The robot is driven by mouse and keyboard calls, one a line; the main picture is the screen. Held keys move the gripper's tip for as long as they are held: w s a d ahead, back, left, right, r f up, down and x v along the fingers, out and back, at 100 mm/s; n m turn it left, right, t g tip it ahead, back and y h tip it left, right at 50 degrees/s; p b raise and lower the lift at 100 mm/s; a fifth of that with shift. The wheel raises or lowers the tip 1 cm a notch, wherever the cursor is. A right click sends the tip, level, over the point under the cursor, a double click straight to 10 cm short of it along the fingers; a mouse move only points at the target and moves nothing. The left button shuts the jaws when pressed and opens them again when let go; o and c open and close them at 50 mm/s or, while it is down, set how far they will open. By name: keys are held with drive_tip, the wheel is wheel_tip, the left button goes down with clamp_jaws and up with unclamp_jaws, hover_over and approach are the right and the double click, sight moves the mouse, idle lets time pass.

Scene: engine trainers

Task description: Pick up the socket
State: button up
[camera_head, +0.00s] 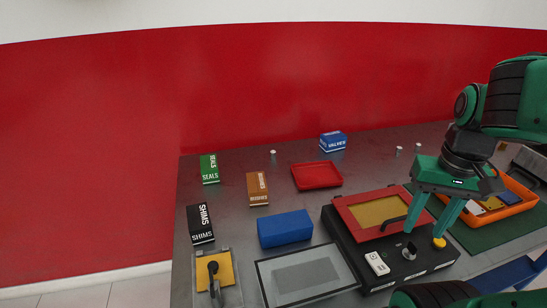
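My gripper (424,232) is on the right side of the view with its two green fingers pointing down and spread apart. Nothing shows between them. It appears in front of the black case with the red-framed lid (350,222); its height above the case is hard to judge. Small pale cylinders that could be sockets stand at the back of the table: one at centre left (273,154), and a pair at the right, (398,151) and (417,148). They are too small to tell for sure which is the socket. All are apart from my gripper.
The grey table (235,220) holds a red tray (318,187), a blue block (285,229), several labelled boxes, such as a black one (200,223), and a grey framed panel (262,278). An orange bin (517,208) sits on a green mat (480,241) at right. A red wall stands behind.

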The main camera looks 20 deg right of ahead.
drive_tip(key=w+n, duration=0.5)
drive_tip(key=w, duration=0.9)
drive_tip(key=n+t+y, duration=0.4)
drive_tip(key=n+y, duration=0.7)
drive_tip(key=n, duration=0.3)
approach(273, 151)
drive_tip(key=shift+s+d+f, duration=0.35)
drive_tip(key=shift+s+f, duration=0.05)
drive_tip(key=shift+s, duration=0.15)
drive_tip(key=shift+s+d+f, duration=0.35)
drive_tip(key=shift+s+f, duration=0.05)
drive_tip(key=shift+s, duration=0.15)
drive_tip(key=shift+w+f+n+y, duration=0.2)
drive_tip(key=shift+w+n+y, duration=0.4)
drive_tip(key=shift+n+y, duration=0.15)
drive_tip(key=x, duration=0.5)
drive_tip(key=shift+w+a, duration=0.1)
drive_tip(key=shift+a, duration=0.05)
drive_tip(key=shift+w+r+x, duration=0.1)
drive_tip(key=shift+w+x, duration=0.05)
drive_tip(key=shift+x, duration=1.25)
drive_tip(key=shift+w+r+x, duration=0.15)
drive_tip(key=shift+w+x, duration=0.05)
drive_tip(key=shift+x, duration=1.25)
clamp_jaws()
